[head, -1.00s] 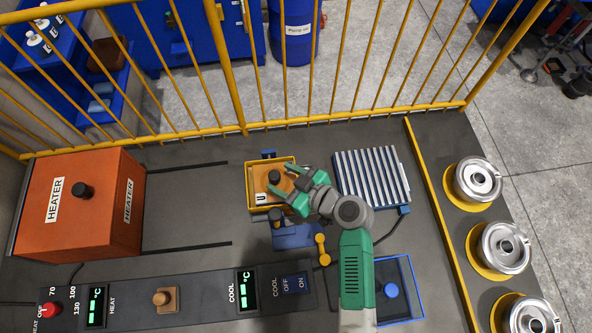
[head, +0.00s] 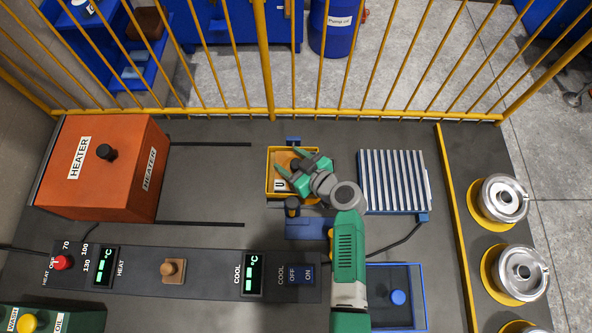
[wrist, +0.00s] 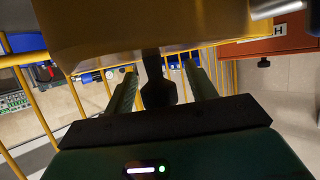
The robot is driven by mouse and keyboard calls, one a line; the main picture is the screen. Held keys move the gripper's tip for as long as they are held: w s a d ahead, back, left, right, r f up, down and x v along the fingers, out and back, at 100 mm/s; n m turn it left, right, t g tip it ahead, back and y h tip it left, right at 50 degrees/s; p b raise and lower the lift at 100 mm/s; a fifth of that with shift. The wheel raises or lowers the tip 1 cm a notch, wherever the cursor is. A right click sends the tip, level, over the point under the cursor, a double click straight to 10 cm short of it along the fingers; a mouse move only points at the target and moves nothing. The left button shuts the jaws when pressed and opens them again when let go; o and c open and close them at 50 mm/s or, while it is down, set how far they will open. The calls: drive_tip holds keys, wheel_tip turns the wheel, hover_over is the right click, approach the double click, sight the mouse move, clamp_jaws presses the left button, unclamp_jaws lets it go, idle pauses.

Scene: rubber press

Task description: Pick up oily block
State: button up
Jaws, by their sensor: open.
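An orange-brown block (head: 281,158) with a dark knob (head: 295,164) sits in a yellow frame (head: 268,178) marked "U". I cannot tell from its surface whether it is oily. My gripper (head: 291,162) is open, with its two green fingers reaching over the frame on either side of the knob. In the wrist view the dark knob (wrist: 158,88) stands between the open fingers (wrist: 160,72), with a gap on each side. A large yellow-orange surface (wrist: 150,28) fills the top of that view. My gripper hides part of the block.
An orange heater (head: 100,165) stands at the left. A ribbed metal plate (head: 392,180) lies just right of my gripper. Yellow railing (head: 350,115) closes the back. Metal pots (head: 502,198) line the right.

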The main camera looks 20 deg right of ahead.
clamp_jaws()
drive_tip(key=shift+r, duration=0.2)
